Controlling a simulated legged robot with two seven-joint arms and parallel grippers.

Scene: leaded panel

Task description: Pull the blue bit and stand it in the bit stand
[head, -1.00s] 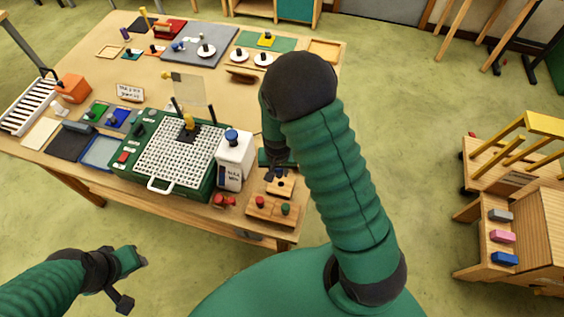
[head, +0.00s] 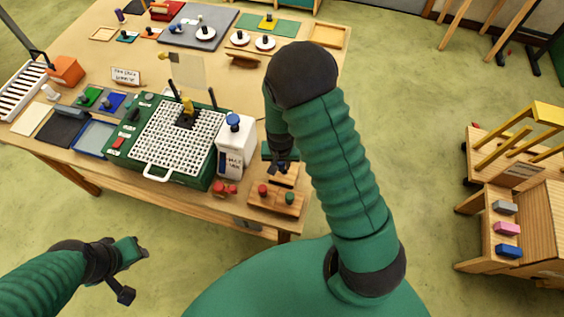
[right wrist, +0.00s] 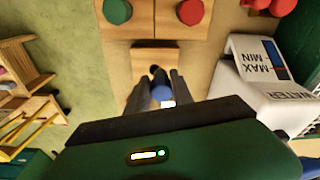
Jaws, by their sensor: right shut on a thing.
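My right gripper (head: 279,168) reaches down over the front right of the table. In the right wrist view its fingers (right wrist: 161,84) are shut on the blue bit (right wrist: 162,93), whose round blue top shows between them. The fingers are over a small wooden block (head: 286,178); I cannot tell whether the bit touches it. In front of it lies a longer wooden block, seemingly the bit stand (head: 276,202), with a red bit (head: 263,190) and a green bit (head: 290,198). My left gripper (head: 141,254) is away from the table, its jaws unclear.
A white water bottle (head: 233,150) with a blue cap stands left of my right gripper. Beside it is a green machine with a white grid (head: 172,135). Red pieces (head: 224,188) lie left of the stand.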

